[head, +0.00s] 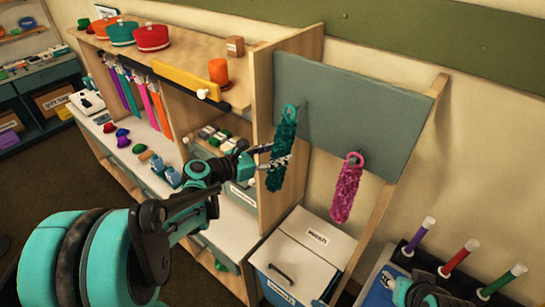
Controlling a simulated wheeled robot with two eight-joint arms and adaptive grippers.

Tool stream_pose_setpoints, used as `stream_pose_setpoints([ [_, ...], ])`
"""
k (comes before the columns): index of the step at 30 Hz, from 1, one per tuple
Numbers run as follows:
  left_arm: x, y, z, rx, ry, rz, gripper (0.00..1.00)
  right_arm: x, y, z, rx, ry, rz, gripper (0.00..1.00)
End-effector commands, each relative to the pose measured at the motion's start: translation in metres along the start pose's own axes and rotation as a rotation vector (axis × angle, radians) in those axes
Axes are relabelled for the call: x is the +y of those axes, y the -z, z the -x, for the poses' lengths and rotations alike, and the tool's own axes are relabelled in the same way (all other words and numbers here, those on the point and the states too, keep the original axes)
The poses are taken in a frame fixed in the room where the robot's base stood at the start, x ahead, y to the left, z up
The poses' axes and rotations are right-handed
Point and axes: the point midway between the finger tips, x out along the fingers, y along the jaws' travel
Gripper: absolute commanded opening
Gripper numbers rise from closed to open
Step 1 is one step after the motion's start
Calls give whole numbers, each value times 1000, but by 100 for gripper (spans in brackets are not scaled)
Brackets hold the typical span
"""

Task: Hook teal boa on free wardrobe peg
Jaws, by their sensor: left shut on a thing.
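The teal boa (284,140) hangs upright in front of the grey-blue peg board (350,115) of the wardrobe. My left gripper (274,157) is shut on the boa around its middle, from the left. The boa's light teal top loop (290,109) is close beside a dark peg (303,106) at the left of the board. I cannot tell whether the loop is around that peg or only near it. A pink boa (345,190) hangs by its loop on the right peg. Part of my right arm's end (425,293) shows at the bottom right; its fingers are not clear.
A lidded blue bin (300,262) is below the boas. Shelves with hats (152,37) and hanging strips (128,90) are to the left. Coloured tubes (459,254) stand at the lower right.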

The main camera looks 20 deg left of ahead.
Motion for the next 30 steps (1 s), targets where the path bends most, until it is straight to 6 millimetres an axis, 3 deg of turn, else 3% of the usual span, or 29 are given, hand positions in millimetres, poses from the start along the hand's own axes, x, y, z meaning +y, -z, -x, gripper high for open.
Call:
stream_pose_setpoints([
  [18, 9, 2, -36, 0, 1, 0, 19, 0, -6, -8, 0, 0, 0, 40],
  [30, 10, 4, -40, 0, 1, 0, 19, 0, -9, -13, 0, 0, 0, 40],
])
